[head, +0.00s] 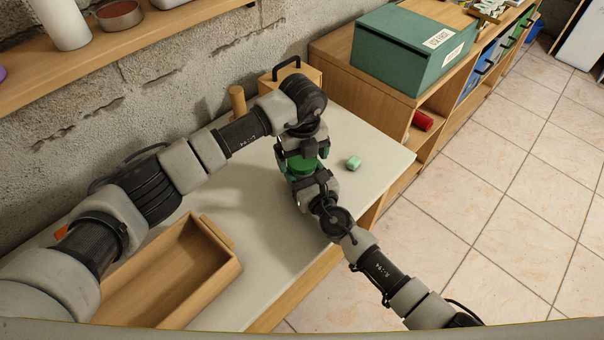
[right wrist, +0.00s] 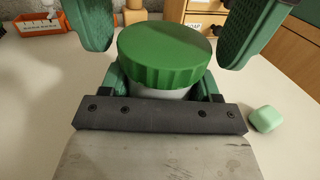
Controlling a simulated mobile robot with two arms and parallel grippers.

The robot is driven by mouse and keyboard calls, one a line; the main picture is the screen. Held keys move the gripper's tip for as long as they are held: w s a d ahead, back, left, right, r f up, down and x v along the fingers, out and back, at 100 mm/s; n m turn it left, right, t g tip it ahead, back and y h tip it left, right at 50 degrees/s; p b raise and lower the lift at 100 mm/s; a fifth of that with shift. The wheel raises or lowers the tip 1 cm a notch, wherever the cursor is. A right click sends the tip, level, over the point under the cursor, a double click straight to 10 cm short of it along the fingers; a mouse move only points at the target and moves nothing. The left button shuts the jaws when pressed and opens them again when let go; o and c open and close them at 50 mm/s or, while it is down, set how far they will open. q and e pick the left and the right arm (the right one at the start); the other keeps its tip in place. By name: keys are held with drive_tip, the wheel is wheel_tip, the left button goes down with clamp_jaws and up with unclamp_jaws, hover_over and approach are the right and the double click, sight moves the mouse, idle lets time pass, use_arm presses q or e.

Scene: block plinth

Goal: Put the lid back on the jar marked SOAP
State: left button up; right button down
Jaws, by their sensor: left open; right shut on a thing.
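A green ribbed lid (right wrist: 165,52) is at the top of a pale jar (right wrist: 163,93) in the right wrist view; I cannot tell if it is fully seated. The lid also shows between the grippers in the head view (head: 302,166). My right gripper (head: 300,184) is shut on the jar below the lid. My left gripper (head: 301,160) is above the jar; its green fingers (right wrist: 170,28) stand open on either side of the lid, apparently clear of it. The jar's marking is hidden.
A small light-green block (head: 353,162) lies right of the jar on the pale worktop (head: 385,150). A wooden tray (head: 225,268) is at front left. At the back stand a wooden peg (head: 237,101) and a handled wooden box (head: 310,74). An orange bin (right wrist: 40,25) shows at upper left.

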use_arm(q)
drive_tip(key=shift+f, duration=0.2)
drive_tip(key=c, duration=0.9)
drive_tip(key=shift+m, duration=1.7)
drive_tip(key=o, duration=1)
drive_tip(key=shift+r, duration=2.3)
